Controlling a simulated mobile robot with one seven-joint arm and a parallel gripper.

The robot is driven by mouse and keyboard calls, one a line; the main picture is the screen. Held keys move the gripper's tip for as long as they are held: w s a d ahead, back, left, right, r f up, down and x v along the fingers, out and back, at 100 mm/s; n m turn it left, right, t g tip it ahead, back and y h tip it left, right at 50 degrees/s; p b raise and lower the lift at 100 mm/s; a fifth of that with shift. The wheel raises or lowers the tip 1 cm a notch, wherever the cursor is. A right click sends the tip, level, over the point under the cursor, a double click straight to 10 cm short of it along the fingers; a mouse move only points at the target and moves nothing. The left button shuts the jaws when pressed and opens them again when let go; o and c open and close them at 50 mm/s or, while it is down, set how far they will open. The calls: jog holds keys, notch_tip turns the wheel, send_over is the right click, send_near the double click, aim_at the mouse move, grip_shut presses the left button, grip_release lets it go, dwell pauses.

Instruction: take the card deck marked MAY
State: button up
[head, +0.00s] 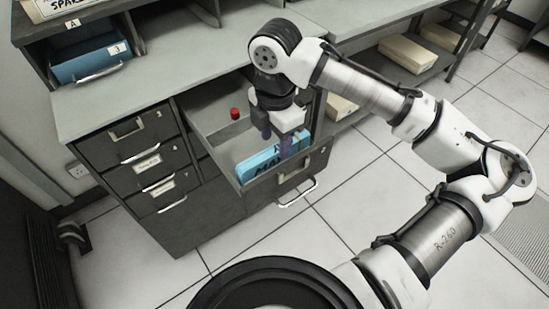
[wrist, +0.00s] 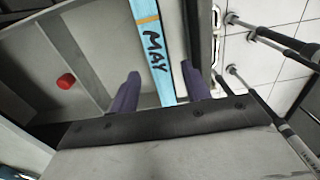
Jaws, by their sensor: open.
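The blue card deck marked MAY (head: 257,164) stands inside the open drawer (head: 228,180), along its front wall. In the wrist view the deck (wrist: 153,45) shows its black MAY lettering and an orange stripe. My gripper (head: 276,143) points down into the drawer over the deck, and partly hides it in the head view. In the wrist view my gripper (wrist: 161,72) is open, with the deck appearing between its two purple fingers. Gaps show on both sides of the deck, wider on the left. I cannot tell how deep the fingertips reach.
A small red object (head: 235,113) sits toward the back of the drawer. Closed labelled drawers (head: 148,160) are at left. A blue bin (head: 90,60) stands in the desk's upper unit. Pale boxes (head: 408,53) lie on a low shelf at right. The tiled floor in front is clear.

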aim_at(275, 149)
jog(key=shift+f, duration=1.85)
grip_shut()
